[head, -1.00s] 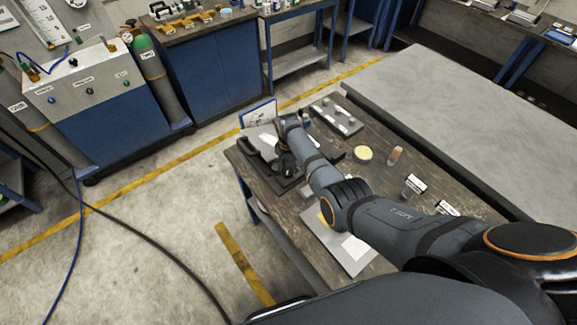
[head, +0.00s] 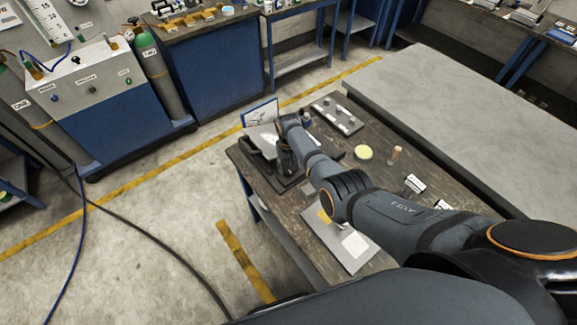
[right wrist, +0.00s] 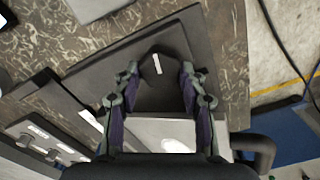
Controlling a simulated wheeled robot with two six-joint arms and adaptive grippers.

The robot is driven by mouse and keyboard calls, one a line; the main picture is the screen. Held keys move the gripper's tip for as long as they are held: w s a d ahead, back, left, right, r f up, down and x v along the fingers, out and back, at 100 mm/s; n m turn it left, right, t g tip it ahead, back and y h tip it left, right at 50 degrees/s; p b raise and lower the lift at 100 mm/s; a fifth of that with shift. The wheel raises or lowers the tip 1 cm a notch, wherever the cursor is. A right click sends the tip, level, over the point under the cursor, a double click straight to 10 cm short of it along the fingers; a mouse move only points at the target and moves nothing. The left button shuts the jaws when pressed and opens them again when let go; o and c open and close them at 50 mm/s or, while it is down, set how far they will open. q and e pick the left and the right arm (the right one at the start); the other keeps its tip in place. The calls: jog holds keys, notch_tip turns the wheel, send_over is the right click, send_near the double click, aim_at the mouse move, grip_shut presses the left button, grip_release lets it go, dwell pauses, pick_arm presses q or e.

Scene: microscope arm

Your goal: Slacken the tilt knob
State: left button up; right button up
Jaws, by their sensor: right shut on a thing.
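The tilt knob (right wrist: 158,66) is a dark, angular piece with a short white line on its face, seen in the right wrist view. My right gripper (right wrist: 159,76) is shut on it, with one finger on each side. In the head view my right gripper (head: 286,160) is at the far left end of the bench, over a dark base plate (head: 284,184), and my own wrist hides the knob there. The dark plate also shows in the right wrist view (right wrist: 205,50). My left gripper is not in view.
The wooden bench (head: 300,203) carries a tray with small pegs (head: 337,117), a round yellowish dish (head: 363,152), a small brown-capped vial (head: 395,155) and a flat grey panel (head: 335,240). A picture card (head: 260,114) stands behind the gripper. A large grey table (head: 460,115) adjoins on the right.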

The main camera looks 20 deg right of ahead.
aim_at(288, 168)
dwell(0.5)
jog(key=o, duration=1.1)
jog(key=shift+o, duration=0.2)
jog(key=shift+r, duration=0.1)
notch_tip(288, 168, up, 12)
